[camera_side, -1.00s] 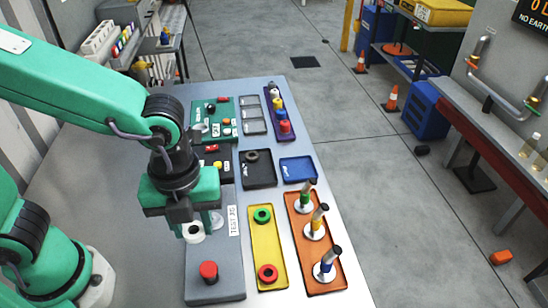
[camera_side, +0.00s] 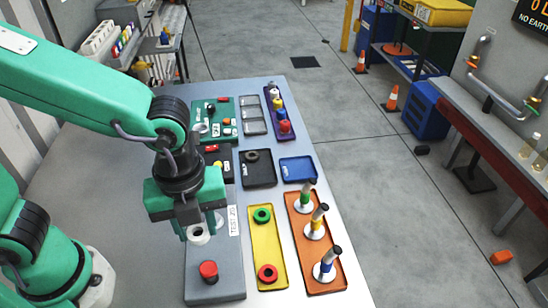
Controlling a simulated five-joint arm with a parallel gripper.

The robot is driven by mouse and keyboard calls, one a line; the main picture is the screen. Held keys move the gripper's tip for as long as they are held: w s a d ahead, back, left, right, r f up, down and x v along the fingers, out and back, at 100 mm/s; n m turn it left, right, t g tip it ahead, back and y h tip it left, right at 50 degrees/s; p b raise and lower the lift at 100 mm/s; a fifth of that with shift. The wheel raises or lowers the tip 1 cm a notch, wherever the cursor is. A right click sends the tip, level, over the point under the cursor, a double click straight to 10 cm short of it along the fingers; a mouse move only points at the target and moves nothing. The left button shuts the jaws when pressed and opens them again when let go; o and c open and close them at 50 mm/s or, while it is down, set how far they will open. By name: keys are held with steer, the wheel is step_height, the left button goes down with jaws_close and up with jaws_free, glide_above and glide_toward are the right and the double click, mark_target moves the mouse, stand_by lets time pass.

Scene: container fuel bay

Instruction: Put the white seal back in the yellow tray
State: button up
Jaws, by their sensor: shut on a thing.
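My gripper (camera_side: 198,222) points down over the grey test jig (camera_side: 215,262), left of the yellow tray. It is shut on the white seal (camera_side: 198,236), a small ring with a dark centre, held at the fingertips. I cannot tell whether the seal touches the jig or hangs just above it. The yellow tray (camera_side: 265,240) holds a green seal (camera_side: 262,215) at its far end and a red seal (camera_side: 267,273) at its near end. The middle of the tray between them is bare.
A red button (camera_side: 208,270) stands on the jig's near part. An orange tray (camera_side: 302,262) with several upright posts stands right of the yellow tray. A black tray (camera_side: 270,182) and a blue tray (camera_side: 298,176) lie beyond.

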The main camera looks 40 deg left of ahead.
steer(key=w+d+f+n, duration=0.2)
steer(key=d+n, duration=0.6)
steer(key=n, duration=0.8)
steer(key=shift+w+d+f+n, duration=0.2)
steer(key=shift+d+f+n, duration=0.15)
steer(key=shift+f, duration=0.5)
steer(key=shift+w, duration=0.1)
glide_above(266, 243)
step_height(266, 243, down, 7)
steer(key=shift+f, duration=2)
steer(key=shift+f, duration=0.1)
